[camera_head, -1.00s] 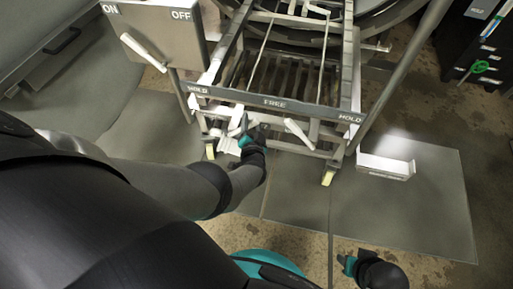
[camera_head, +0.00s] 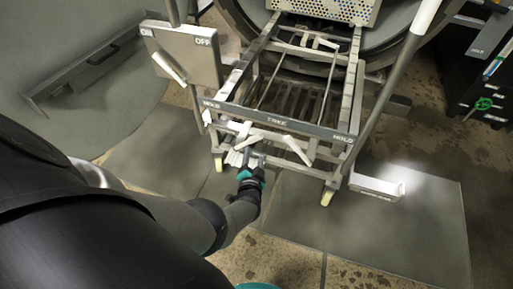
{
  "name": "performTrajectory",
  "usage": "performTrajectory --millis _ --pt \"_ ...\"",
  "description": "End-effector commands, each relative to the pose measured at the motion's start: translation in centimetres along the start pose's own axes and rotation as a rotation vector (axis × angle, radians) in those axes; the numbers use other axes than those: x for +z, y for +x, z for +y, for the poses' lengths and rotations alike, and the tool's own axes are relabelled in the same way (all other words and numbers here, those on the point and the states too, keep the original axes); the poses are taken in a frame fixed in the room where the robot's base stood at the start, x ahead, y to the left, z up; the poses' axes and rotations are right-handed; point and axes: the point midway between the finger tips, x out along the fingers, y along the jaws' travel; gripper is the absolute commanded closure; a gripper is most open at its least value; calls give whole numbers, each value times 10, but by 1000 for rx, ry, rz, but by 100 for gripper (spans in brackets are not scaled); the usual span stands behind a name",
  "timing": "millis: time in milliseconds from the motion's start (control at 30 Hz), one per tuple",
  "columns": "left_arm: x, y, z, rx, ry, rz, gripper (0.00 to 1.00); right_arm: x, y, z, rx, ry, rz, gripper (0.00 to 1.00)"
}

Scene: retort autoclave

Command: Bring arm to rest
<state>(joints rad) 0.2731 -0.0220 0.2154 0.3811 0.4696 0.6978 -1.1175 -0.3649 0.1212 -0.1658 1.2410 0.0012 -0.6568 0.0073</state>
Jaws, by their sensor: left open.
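My left arm comes in from the left, and its gripper (camera_head: 247,163) is at the front left of the metal cart frame, low by the front bar. The left gripper is open, and its fingers are close to a white part there; I cannot tell whether they touch. My right gripper is out of view.
A grey ON/OFF box (camera_head: 190,58) with a white lever stands left of the cart. A perforated basket (camera_head: 325,8) sits at the vessel mouth behind. A long white-tipped bar (camera_head: 392,90) leans on the right. A white block (camera_head: 375,187) lies at its foot. Floor mats (camera_head: 400,225) in front are clear.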

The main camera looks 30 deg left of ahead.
Motion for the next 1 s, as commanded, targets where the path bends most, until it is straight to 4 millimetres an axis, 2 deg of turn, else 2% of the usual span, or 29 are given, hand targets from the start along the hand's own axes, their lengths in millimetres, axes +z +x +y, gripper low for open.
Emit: performTrajectory --millis 200,767,867,967,1000 --pt "0 -1 -4 0 1 1 40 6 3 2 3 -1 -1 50" --pt "1 -2 -3 5 0 0 40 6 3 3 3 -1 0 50" --pt "10 -9 4 54 -9 -4 40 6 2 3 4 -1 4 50" --pt "32 -28 23 179 -35 -33 40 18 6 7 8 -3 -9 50" --pt "46 -41 34 248 -49 -58 40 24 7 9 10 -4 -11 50"
